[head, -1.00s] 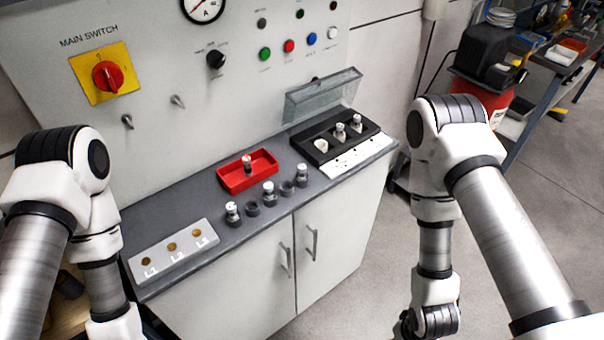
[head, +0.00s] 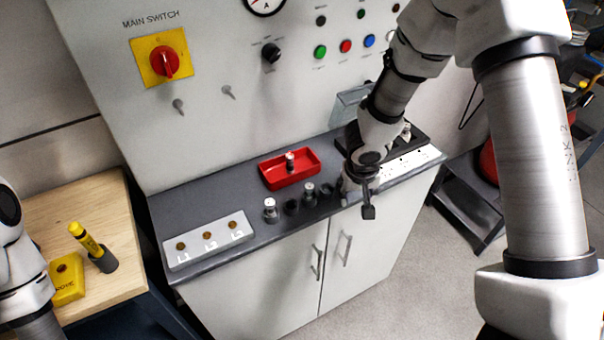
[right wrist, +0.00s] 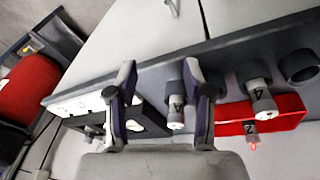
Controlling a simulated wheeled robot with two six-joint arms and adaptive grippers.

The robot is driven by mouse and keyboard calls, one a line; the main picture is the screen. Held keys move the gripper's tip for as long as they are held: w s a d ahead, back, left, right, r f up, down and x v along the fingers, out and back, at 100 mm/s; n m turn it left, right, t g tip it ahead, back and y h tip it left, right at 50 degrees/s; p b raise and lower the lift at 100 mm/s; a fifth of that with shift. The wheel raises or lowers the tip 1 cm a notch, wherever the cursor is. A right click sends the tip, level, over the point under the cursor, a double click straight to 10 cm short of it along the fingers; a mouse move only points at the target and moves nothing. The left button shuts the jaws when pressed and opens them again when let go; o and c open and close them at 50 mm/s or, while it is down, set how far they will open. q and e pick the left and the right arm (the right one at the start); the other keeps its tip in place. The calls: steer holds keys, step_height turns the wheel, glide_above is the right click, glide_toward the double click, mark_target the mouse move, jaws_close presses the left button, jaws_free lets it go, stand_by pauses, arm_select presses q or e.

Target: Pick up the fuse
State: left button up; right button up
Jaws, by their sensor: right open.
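Fuses with white caps and dark print stand in a row of dark round holders along the bench front; two show in the head view, a left fuse (head: 270,210) and a middle fuse (head: 309,193). My right gripper (head: 357,200) is at the right end of that row. In the right wrist view the right gripper (right wrist: 160,72) is open, with a fuse (right wrist: 176,112) between its fingers in the picture, closer to the right finger. I cannot tell contact. Another fuse (right wrist: 262,100) stands to the right. Only part of my left arm shows, without its gripper.
A red tray (head: 272,185) with a fuse (head: 290,162) lies behind the row. A black box (head: 423,141) is partly hidden by my right arm. A plate marked L1, L2, L3 (head: 190,258) lies left. A wooden table (head: 110,225) stands at far left.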

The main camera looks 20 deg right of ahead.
steer(key=w+r+t, duration=0.3)
steer(key=w+r, duration=0.2)
steer(key=r, duration=0.3)
steer(key=shift+g, duration=0.3)
steer(key=x, duration=0.2)
steer(key=b+x, duration=0.1)
steer(key=x, duration=0.3)
steer(key=shift+s+a+f, duration=0.2)
steer(key=shift+a+f, duration=0.05)
steer(key=shift+f, duration=0.2)
steer(key=shift+w+f, duration=0.2)
steer(key=shift+f, duration=0.05)
steer(key=shift+s, duration=0.1)
jaws_close()
